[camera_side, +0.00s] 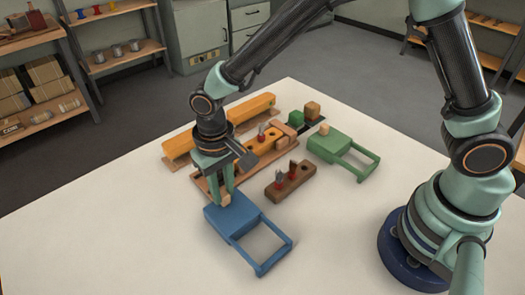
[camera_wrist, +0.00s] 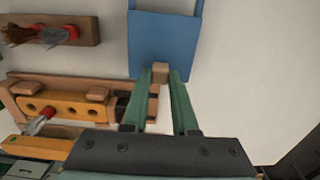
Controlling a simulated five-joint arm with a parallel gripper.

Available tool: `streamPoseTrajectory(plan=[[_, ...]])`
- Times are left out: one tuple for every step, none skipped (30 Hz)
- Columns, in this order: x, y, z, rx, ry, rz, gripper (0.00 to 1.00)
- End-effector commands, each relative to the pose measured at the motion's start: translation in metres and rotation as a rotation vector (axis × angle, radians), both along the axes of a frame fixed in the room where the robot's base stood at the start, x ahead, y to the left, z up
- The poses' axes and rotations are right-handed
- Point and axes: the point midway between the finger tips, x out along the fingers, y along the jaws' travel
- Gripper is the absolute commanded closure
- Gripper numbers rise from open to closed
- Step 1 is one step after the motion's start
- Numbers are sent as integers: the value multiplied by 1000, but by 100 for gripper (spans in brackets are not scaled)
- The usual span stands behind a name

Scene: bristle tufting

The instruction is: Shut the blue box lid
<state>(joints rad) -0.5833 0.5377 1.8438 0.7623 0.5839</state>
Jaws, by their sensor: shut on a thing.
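The blue box (camera_side: 232,214) lies on the white table at front centre, with a flat solid blue panel at its far end and an open blue frame (camera_side: 272,262) towards the front. In the wrist view the blue panel (camera_wrist: 163,38) is at the top centre. A small tan wooden knob (camera_side: 225,200) is at the panel's far edge and also shows in the wrist view (camera_wrist: 160,72). My gripper (camera_side: 226,192) points down and is shut on this knob, one green finger on each side. The inside of the box is hidden.
A green box (camera_side: 330,145) of similar shape, with a tan knob, lies to the right. A brown block with red-based tufts (camera_side: 291,181) is close by. Behind are an orange holed block (camera_side: 262,145) in a wooden tray and a long orange bar (camera_side: 250,107). The front left table is clear.

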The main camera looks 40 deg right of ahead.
Motion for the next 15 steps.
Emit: streamPoseTrajectory(plan=[[5,0,1,2,-3,-1,100],[6,0,1,3,-4,-1,100],[7,0,1,3,-5,-1,100],[8,0,1,4,-6,-1,100],[8,0,1,4,-6,-1,100],[8,0,1,5,-7,-1,100],[8,0,1,5,-8,-2,100],[9,0,1,6,-9,-2,100],[9,0,1,6,-10,-3,100],[9,0,1,7,-10,-3,100],[9,0,1,7,-11,-3,100],[10,0,1,7,-11,-4,65],[9,0,1,7,-11,-4,54],[9,0,1,6,-10,-4,43],[9,0,1,6,-9,-3,43]])
